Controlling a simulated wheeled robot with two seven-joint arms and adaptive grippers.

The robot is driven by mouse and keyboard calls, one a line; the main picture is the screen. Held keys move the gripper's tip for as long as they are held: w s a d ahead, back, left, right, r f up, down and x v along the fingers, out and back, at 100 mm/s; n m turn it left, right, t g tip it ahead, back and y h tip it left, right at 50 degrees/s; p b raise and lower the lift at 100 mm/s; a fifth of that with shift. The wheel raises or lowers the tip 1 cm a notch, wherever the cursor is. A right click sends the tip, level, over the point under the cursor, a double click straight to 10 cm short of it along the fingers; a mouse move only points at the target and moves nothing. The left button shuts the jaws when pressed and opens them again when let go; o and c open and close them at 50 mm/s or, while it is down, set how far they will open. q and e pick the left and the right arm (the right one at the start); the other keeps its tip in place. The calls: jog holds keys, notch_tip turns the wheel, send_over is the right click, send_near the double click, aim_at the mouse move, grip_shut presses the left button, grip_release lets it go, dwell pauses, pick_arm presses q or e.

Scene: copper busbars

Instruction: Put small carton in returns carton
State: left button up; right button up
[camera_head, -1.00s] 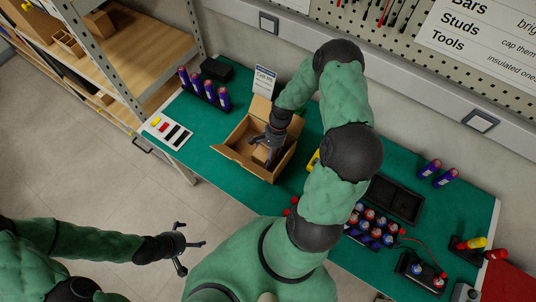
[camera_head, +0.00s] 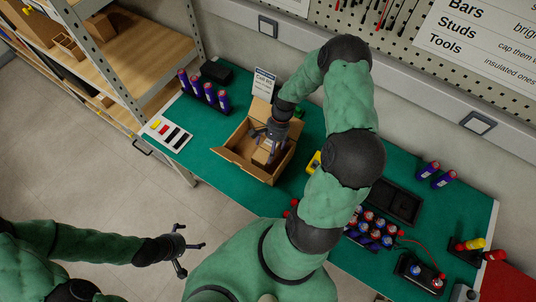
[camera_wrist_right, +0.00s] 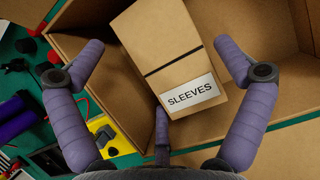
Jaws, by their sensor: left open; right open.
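The returns carton (camera_head: 234,158) is an open brown box with its flaps spread, standing on the green bench. The small carton (camera_wrist_right: 166,45), brown with a dark band and a "SLEEVES" label, is inside it; it also shows in the head view (camera_head: 262,156). In the wrist view it looks tilted, and I cannot tell whether it touches the floor of the box. My right gripper (camera_head: 271,142) is just above the small carton inside the box. Its fingers (camera_wrist_right: 160,75) are spread apart, clear of the carton's sides. My left gripper (camera_head: 190,249) is open and empty, away from the bench.
A yellow device (camera_head: 314,162) stands right of the returns carton. Purple cylinders in a rack (camera_head: 205,96) and a white sign (camera_head: 263,84) stand behind it. Several red-and-blue cells (camera_head: 372,228) and a black tray (camera_head: 394,200) lie to the right. A wooden shelf (camera_head: 128,60) is at left.

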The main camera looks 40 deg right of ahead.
jog(key=p+v, duration=0.1)
jog(key=v, duration=0.6)
jog(key=shift+d+r, duration=0.1)
jog(key=shift+r, duration=0.2)
